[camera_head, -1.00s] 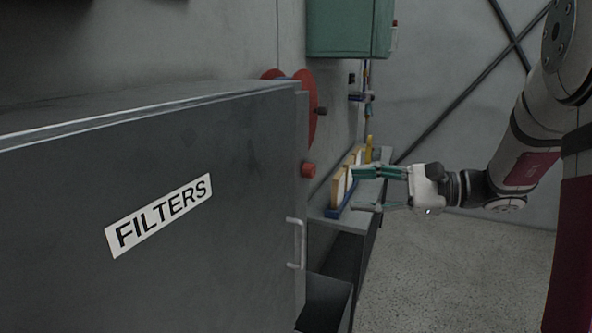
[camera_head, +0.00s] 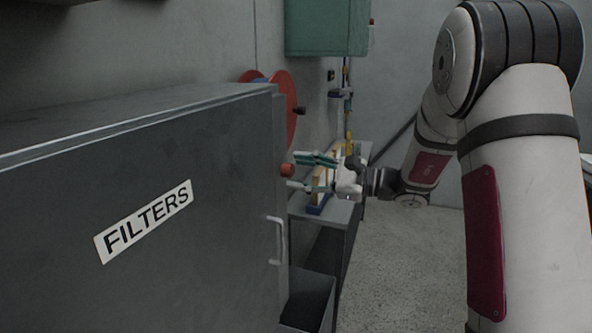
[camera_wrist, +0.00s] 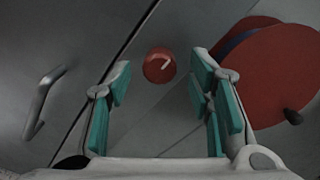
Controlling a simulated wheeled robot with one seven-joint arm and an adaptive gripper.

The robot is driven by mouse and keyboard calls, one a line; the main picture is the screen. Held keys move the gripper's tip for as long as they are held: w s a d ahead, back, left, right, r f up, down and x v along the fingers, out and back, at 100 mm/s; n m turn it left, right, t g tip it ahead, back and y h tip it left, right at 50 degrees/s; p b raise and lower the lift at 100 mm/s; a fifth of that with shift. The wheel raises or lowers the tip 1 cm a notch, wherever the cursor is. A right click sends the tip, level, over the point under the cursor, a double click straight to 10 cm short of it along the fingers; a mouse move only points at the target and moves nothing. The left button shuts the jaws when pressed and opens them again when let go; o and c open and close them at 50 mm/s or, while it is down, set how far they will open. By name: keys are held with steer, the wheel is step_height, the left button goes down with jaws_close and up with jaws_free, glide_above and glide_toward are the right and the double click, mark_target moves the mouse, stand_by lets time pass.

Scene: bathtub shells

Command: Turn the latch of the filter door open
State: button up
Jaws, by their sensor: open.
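The filter door is part of the grey cabinet (camera_head: 150,270) labelled FILTERS, at the left of the head view. Its latch is a red round knob (camera_head: 287,170) at the cabinet's right edge, above the bar handle (camera_head: 277,240). In the wrist view the red latch (camera_wrist: 159,66) carries a short pale mark pointing up and right. My gripper (camera_head: 302,172) is open, with its teal-padded fingers pointing at the latch. In the wrist view my gripper (camera_wrist: 160,85) has the latch ahead between its two fingers, and no contact shows.
The bar handle (camera_wrist: 40,100) is left of my fingers in the wrist view. A red reel (camera_wrist: 275,75) with a dark crank knob is close on the right. A workbench (camera_head: 345,210) stands behind my gripper. Open floor (camera_head: 400,250) lies to the right.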

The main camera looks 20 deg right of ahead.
steer(key=shift+x, duration=0.95)
jaws_close()
